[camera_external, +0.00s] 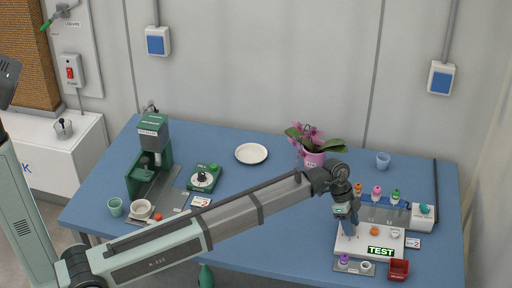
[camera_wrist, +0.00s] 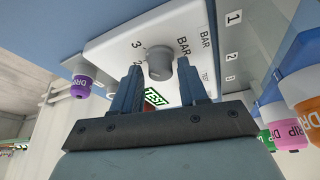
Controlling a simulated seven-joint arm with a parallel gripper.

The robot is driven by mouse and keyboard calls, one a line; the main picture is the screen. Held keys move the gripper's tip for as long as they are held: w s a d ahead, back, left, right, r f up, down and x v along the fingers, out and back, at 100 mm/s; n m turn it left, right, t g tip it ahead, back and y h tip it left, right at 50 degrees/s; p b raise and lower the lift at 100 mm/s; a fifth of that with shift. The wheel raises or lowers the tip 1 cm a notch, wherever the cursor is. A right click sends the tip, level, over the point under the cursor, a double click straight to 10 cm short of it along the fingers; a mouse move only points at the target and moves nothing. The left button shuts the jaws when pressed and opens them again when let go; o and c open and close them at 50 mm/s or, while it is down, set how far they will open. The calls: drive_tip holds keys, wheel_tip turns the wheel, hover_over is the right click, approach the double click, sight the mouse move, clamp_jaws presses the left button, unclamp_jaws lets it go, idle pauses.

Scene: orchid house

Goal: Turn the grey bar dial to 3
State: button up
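The grey bar dial (camera_wrist: 160,63) is a round knob on a white panel (camera_wrist: 112,38), marked with BAR, 3 and 2, in the wrist view. The 3 is printed just left of the dial. I cannot make out clearly which mark it points to. My gripper (camera_wrist: 160,68) is open, with one finger on each side of the dial and the fingertips close to it; contact is not clear. In the external view my gripper (camera_external: 347,222) points down over the left part of the white panel (camera_external: 350,244) and hides the dial.
A green TEST sign (camera_external: 381,251) is on the panel's front. A rack with several coloured bottles (camera_external: 376,192) stands behind it, and a white box with a teal knob (camera_external: 424,212) at right. A red tray (camera_external: 399,268) and purple-capped bottle (camera_external: 344,259) are in front.

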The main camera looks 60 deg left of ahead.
drive_tip(key=shift+o, duration=0.8)
drive_tip(key=v, duration=1.4)
